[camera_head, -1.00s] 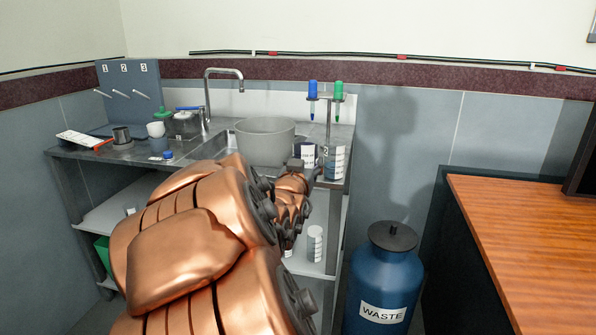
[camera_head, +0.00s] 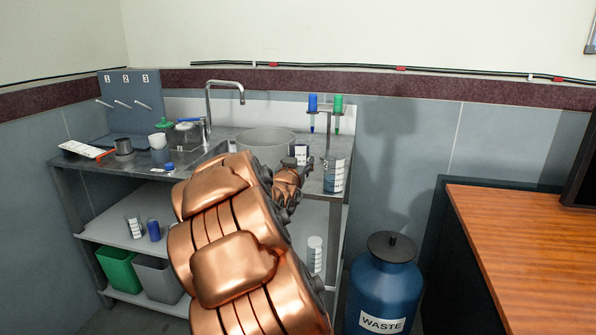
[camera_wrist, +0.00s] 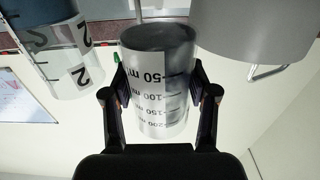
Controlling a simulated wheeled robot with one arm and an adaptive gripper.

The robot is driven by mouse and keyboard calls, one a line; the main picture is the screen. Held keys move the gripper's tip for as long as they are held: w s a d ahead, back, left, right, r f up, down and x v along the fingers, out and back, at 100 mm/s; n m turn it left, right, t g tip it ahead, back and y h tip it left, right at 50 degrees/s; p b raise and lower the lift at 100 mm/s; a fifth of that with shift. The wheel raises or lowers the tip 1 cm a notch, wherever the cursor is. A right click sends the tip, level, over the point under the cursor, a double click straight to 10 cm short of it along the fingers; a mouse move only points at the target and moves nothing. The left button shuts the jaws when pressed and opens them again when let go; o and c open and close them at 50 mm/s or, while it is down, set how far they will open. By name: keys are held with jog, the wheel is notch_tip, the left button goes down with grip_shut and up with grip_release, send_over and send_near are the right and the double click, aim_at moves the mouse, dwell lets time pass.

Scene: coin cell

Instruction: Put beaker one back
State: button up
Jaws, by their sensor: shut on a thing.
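My gripper (camera_wrist: 160,95) is shut on a clear beaker (camera_wrist: 158,75) with a millilitre scale, its fingers on both sides of it. Its number does not show in the wrist view. In the head view this beaker (camera_head: 301,154) is at the right end of the bench, above or near its top, partly hidden by my gripper (camera_head: 292,172). Beaker two (camera_head: 334,178) stands just right of it at the bench corner, and also shows at the left of the wrist view (camera_wrist: 68,62). The board with pegs numbered 1, 2 and 3 (camera_head: 130,90) stands at the back left.
A large grey pot (camera_head: 265,138) is left of the held beaker, by the sink and tap (camera_head: 208,100). A pipette stand (camera_head: 325,108) is behind. Small vessels crowd the bench's left part. A blue waste drum (camera_head: 384,285) and wooden desk (camera_head: 525,235) are right.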

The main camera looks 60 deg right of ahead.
jog(key=shift+w+d+f, duration=0.15)
jog(key=shift+w+d, duration=0.65)
jog(key=shift+d, duration=0.25)
jog(key=shift+f, duration=1.8)
jog(key=shift+f, duration=0.15)
jog(key=o, duration=1.2)
jog(key=shift+a+r, duration=0.1)
jog(key=shift+r, duration=0.15)
jog(key=v, duration=1.2)
